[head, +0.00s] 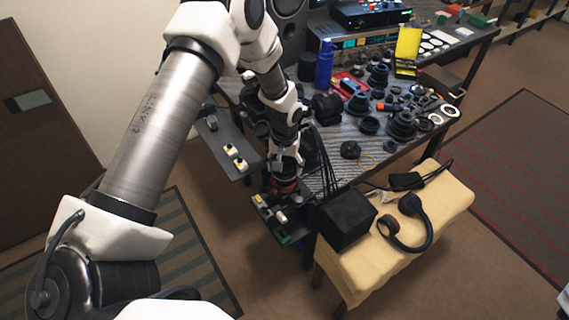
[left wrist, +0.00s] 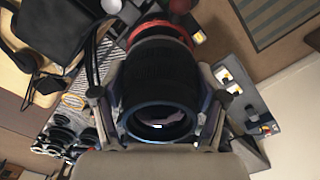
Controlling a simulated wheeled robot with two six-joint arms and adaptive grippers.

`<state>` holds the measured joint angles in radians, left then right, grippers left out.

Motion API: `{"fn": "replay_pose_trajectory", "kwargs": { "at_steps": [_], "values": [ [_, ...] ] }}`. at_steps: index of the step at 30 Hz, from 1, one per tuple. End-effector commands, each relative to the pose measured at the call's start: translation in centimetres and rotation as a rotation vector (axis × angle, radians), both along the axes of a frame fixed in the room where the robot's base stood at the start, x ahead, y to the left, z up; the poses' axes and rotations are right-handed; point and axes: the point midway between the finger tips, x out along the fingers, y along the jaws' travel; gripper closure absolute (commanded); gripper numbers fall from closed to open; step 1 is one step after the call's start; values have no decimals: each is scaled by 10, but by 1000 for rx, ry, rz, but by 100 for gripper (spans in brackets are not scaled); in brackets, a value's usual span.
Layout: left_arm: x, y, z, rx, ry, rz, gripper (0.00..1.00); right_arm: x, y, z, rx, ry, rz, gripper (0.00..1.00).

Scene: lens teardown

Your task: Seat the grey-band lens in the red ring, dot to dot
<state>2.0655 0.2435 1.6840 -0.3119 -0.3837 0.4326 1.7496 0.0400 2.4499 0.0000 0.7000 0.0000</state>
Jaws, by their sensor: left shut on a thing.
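My left gripper (head: 287,160) points down over a small dark shelf at the left end of the workbench. In the left wrist view, my left gripper (left wrist: 158,95) is shut on a black ribbed lens (left wrist: 160,70), one finger on each side. The lens's near rim looks blue-grey, with glass inside. A red ring (left wrist: 165,28) shows around or just beyond the lens's far end. The red ring also shows in the head view (head: 284,186), below the gripper. I cannot tell whether the lens is seated in it. No alignment dots can be made out. My right gripper is not in view.
The dark shelf (head: 268,212) carries small white and yellow parts. Another shelf (head: 221,135) stands behind it. A black box (head: 346,218) and headphones (head: 405,228) lie on a cream-covered bench (head: 447,193) to the right. The workbench is crowded with black lens parts (head: 402,125).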

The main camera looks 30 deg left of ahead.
Motion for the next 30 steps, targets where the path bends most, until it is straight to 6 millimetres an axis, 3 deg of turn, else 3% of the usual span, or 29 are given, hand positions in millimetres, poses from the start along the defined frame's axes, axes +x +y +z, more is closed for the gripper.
{"fn": "replay_pose_trajectory", "kwargs": {
  "at_steps": [30],
  "values": [
    [-1,-1,0,-1,-1,0,76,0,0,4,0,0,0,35]
  ]
}}
